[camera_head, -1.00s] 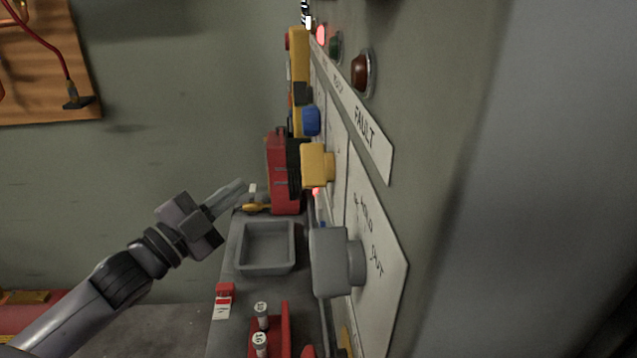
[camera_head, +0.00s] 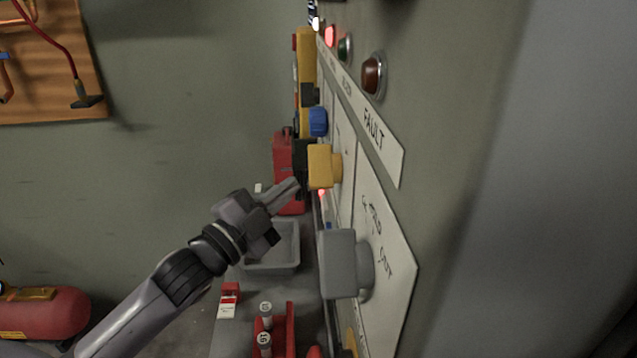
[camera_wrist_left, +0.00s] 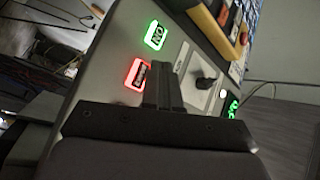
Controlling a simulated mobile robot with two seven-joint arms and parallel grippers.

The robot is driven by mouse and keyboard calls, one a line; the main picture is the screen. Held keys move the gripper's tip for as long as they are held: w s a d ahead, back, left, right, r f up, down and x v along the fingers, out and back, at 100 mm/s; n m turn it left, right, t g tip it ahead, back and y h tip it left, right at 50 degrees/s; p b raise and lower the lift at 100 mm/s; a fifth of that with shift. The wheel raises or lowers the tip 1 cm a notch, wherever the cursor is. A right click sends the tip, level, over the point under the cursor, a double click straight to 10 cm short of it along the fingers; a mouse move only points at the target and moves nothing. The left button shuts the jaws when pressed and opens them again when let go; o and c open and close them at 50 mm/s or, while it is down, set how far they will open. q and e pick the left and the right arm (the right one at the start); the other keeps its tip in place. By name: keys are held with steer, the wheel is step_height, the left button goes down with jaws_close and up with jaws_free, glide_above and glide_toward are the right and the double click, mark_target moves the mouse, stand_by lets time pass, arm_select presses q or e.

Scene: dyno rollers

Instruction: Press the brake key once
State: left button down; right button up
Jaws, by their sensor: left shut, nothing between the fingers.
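The control panel (camera_head: 398,245) runs along the right in the head view, seen almost edge-on. My left gripper (camera_head: 294,184) is shut and empty, its tips just left of a yellow block (camera_head: 321,166) and a black one on the panel. In the left wrist view the shut fingers (camera_wrist_left: 163,72) point at the panel face. A red-lit key (camera_wrist_left: 137,75) shows just left of them, partly covered, and a green-lit key (camera_wrist_left: 155,35) above. I cannot read which key is the brake key, nor tell whether the fingertips touch anything. My right gripper is out of view.
A grey knob block (camera_head: 338,263) juts from the panel near me. A black knob (camera_wrist_left: 207,84) is right of the fingers. Below lie a grey tray (camera_head: 270,268), a red can (camera_head: 283,150) and a red rack (camera_head: 288,325). Free air lies left of the panel.

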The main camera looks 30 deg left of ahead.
arm_select(q)
steer(key=shift+w+d, duration=0.3)
steer(key=shift+d, duration=0.3)
stand_by(1.6)
steer(key=shift+w+d, duration=0.25)
steer(key=shift+d, duration=0.1)
steer(key=shift+w+d+p, duration=0.15)
steer(key=shift+d+p, duration=0.15)
steer(key=shift+p, duration=0.1)
stand_by(0.5)
steer(key=shift+a, duration=0.1)
stand_by(0.4)
steer(key=shift+s+a, duration=0.4)
steer(key=shift+a, duration=0.15)
steer(key=shift+s+a+p, duration=0.1)
steer(key=shift+s+a, duration=0.35)
steer(key=shift+a, duration=0.25)
steer(key=shift+s+a+p, duration=0.1)
steer(key=shift+s+a, duration=0.35)
steer(key=shift+a, duration=0.3)
steer(key=shift+s+a+p, duration=0.1)
steer(key=shift+s+a, duration=0.35)
steer(key=shift+a, duration=0.25)
